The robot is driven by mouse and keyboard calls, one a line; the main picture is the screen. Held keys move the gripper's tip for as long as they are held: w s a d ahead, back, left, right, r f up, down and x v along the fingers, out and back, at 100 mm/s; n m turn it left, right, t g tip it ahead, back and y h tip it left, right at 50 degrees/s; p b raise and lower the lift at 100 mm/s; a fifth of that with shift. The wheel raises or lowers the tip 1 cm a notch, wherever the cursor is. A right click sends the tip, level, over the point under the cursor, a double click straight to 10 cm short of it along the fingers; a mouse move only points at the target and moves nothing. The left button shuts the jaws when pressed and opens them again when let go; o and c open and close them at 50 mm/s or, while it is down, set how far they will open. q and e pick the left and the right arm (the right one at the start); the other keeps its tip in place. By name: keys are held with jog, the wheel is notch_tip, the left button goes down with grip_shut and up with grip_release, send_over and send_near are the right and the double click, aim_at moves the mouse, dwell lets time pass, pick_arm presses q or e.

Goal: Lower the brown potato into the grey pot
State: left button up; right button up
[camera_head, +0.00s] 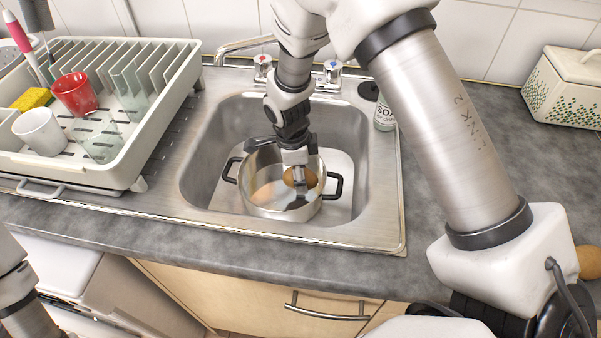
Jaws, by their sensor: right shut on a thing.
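The grey pot (270,212) stands in the sink basin, with a dark handle on each side. My right gripper (299,180) reaches down from above into the pot's opening and is shut on the brown potato (312,177). The potato shows at the pot's right inner side, partly hidden by the fingers. I cannot tell whether it touches the pot's bottom. Only a piece of my left arm shows at the lower left; its gripper is out of view.
The steel sink (216,160) surrounds the pot, with a tap (245,43) behind. A soap bottle (384,115) stands at its back right. A dish rack (120,165) holds a red cup (75,93) and a white cup (39,132). Another brown round thing (590,262) lies at the right edge.

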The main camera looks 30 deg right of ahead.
jog(key=shift+f+b, duration=1.45)
jog(key=shift+f, duration=0.55)
dwell(0.8)
jog(key=o, duration=1.3)
jog(key=shift+o, duration=0.2)
jog(key=shift+r, duration=0.1)
jog(key=r, duration=0.4)
jog(key=a+r, duration=0.1)
jog(key=r, duration=0.7)
jog(key=shift+w+a, duration=0.2)
jog(key=shift+w, duration=0.15)
